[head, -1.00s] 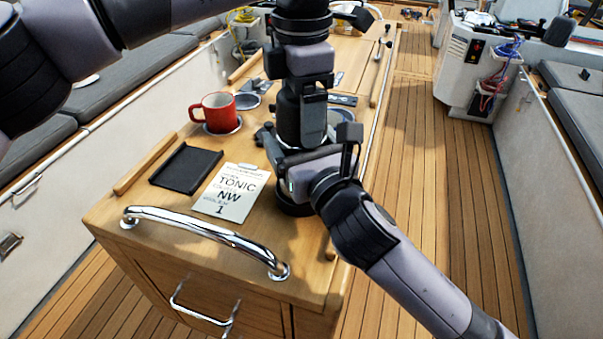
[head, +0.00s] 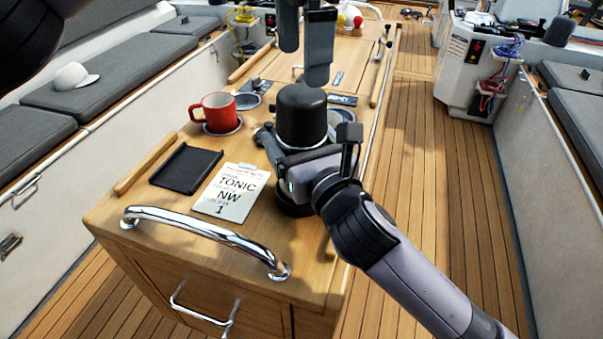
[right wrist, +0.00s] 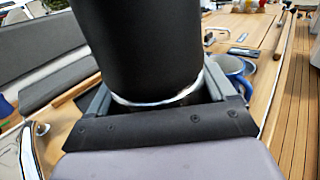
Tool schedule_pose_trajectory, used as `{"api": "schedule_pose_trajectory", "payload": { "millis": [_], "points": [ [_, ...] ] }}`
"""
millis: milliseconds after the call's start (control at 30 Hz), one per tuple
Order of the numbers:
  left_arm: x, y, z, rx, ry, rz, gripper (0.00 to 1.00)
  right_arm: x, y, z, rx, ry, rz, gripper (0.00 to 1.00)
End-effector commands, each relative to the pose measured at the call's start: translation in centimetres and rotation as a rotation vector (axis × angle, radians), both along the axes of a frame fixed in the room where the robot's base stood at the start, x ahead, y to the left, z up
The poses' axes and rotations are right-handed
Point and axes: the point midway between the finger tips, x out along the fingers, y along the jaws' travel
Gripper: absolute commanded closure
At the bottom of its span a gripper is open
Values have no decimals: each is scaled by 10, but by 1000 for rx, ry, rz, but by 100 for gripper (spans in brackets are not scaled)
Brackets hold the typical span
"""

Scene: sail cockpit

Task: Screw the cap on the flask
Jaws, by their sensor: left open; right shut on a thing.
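The flask (head: 293,206) stands upright on the wooden table. Its wide black cap (head: 302,112) sits on top of it, and a bright rim shows under the black cap in the right wrist view (right wrist: 140,45). My right gripper (head: 298,160) is shut around the flask just below the cap and hides most of its body. My left gripper (head: 304,62) is open and empty above the cap, with a fingertip overlapping its back edge in the picture. I cannot tell whether the cap is fully tight.
A red mug (head: 216,113) stands left of the flask. A black tray (head: 187,168) and a printed card (head: 232,193) lie in front of it. A blue-rimmed bowl (right wrist: 232,68) stands just behind the flask. A chrome rail (head: 205,230) runs along the near edge.

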Motion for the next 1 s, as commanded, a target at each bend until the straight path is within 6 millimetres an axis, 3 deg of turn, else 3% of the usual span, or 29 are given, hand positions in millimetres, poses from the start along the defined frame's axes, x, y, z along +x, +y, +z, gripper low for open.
{"api": "schedule_pose_trajectory", "payload": {
  "millis": [200,600,633,667,700,1000],
  "points": [
    [0,0,21,0,-1,0,0,0,0,-1,-1,2,-1,100],
    [0,0,26,0,0,-1,0,0,0,-1,-1,2,-1,100],
    [0,0,26,0,0,-1,0,0,0,-1,-1,2,-1,13],
    [0,0,26,0,0,-1,0,0,0,0,0,1,-1,4],
    [0,0,26,0,0,-1,0,0,0,0,0,1,-1,0],
    [0,0,25,0,0,-1,0,-4,-2,-1,-1,1,-1,0]
  ]
}}
